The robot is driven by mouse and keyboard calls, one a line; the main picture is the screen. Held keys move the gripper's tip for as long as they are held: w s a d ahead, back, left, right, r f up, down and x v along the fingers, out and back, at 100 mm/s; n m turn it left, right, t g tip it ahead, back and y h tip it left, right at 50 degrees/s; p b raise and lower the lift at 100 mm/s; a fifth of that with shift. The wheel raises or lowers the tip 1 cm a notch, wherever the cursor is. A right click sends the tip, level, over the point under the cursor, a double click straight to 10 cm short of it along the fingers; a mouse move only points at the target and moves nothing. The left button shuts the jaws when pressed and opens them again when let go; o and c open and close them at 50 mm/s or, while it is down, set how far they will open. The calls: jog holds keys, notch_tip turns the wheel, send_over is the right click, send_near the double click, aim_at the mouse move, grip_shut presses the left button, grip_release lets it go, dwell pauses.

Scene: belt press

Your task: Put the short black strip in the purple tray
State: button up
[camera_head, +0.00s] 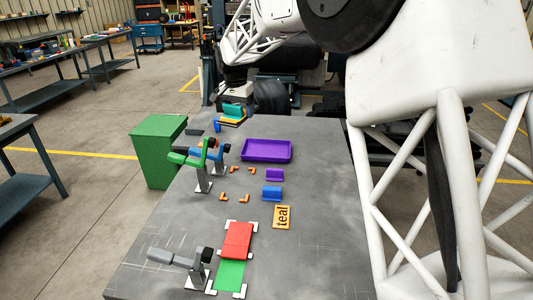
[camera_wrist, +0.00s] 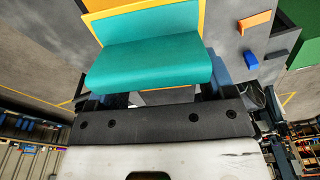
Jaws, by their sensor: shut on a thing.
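My gripper (camera_head: 233,98) is at the far end of the table, beyond the purple tray (camera_head: 246,154). It is shut, with a teal L-shaped block (camera_wrist: 150,60) between its fingers in the wrist view. The teal block also shows in the head view (camera_head: 232,110), over a yellow-orange piece (camera_head: 230,122). A short dark strip (camera_head: 195,132) lies flat near the table's left edge; it also shows in the wrist view (camera_wrist: 277,57). I cannot tell whether it is truly black. The purple tray looks empty.
A green bin (camera_head: 158,155) stands left of the table. Clamps (camera_head: 203,178) stand along the left edge. Bare table lies right of the card.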

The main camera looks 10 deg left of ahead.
jog(key=w+d+f+m, duration=0.3)
jog(key=w+f+m, duration=0.35)
jog(key=w, duration=0.25)
jog(key=m+g+h, duration=0.1)
jog(key=m, duration=0.8)
send_over(267, 152)
notch_tip(267, 152, down, 8)
jog(key=shift+a+f+n, duration=0.1)
jog(key=shift+a+n, duration=0.05)
jog(key=shift+n, duration=0.1)
jog(key=shift+f, duration=0.1)
jog(key=shift+f, duration=3.05)
jog(key=shift+f, duration=1.9)
jog(key=shift+f, duration=0.15)
jog(key=o, duration=1)
